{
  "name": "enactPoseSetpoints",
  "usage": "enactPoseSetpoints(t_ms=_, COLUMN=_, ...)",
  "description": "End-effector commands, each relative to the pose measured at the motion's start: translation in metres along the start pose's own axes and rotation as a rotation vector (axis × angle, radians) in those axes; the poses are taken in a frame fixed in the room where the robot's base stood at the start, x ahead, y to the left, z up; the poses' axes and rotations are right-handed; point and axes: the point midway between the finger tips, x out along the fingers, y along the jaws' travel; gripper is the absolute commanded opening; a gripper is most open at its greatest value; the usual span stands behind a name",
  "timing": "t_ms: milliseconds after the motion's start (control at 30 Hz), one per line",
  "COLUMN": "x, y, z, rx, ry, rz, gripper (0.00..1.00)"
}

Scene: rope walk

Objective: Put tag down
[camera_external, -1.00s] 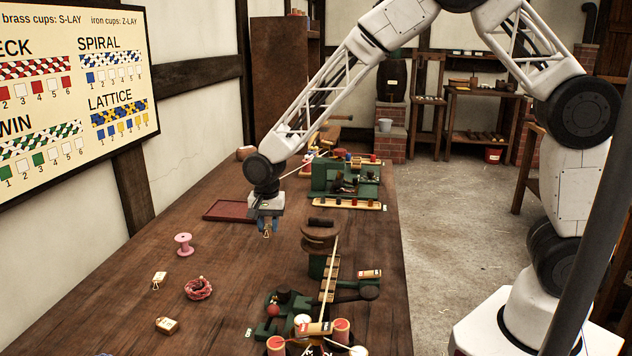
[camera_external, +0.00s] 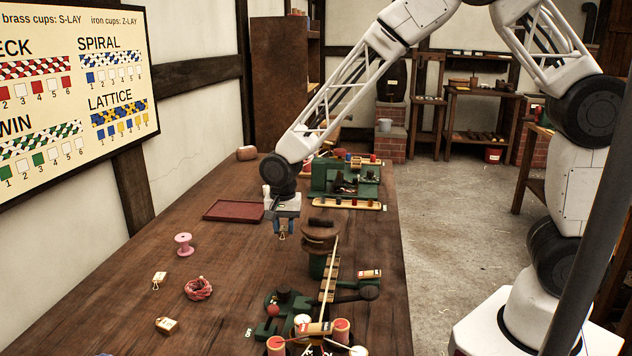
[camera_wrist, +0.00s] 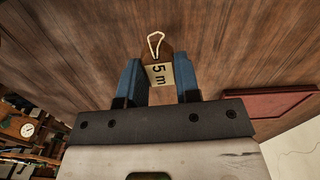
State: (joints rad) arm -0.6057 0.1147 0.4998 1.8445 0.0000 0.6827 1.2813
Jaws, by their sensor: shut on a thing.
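My gripper (camera_external: 283,235) is shut on a tag and holds it above the wooden table. In the wrist view the tag (camera_wrist: 160,75) sits between the two blue fingers of my gripper (camera_wrist: 158,80). It is cream-coloured, reads "5 m" and has a white string loop at its far end. In the external view the tag is small under the fingers.
A red-brown tray (camera_external: 234,211) lies left of my gripper. A round wooden piece (camera_external: 320,232) stands close on the right, on a green rope device (camera_external: 330,270). A pink spool (camera_external: 184,244) and a coil of red rope (camera_external: 198,289) stand at the left. Bare table lies between.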

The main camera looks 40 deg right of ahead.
Motion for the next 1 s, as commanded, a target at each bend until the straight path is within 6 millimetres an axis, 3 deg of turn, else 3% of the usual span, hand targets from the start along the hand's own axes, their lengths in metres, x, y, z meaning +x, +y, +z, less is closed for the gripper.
enactPoseSetpoints(t_ms=367, x=0.0, y=-0.002, z=-0.003, rx=0.002, ry=0.0, rz=0.0, gripper=0.09)
enactPoseSetpoints(t_ms=567, x=-0.003, y=-0.012, z=-0.019, rx=0.015, ry=0.0, rz=-0.001, gripper=0.09)
enactPoseSetpoints(t_ms=767, x=-0.006, y=-0.031, z=-0.052, rx=0.04, ry=0.0, rz=-0.001, gripper=0.09)
enactPoseSetpoints(t_ms=1000, x=-0.011, y=-0.056, z=-0.105, rx=0.074, ry=0.0, rz=-0.001, gripper=0.09)
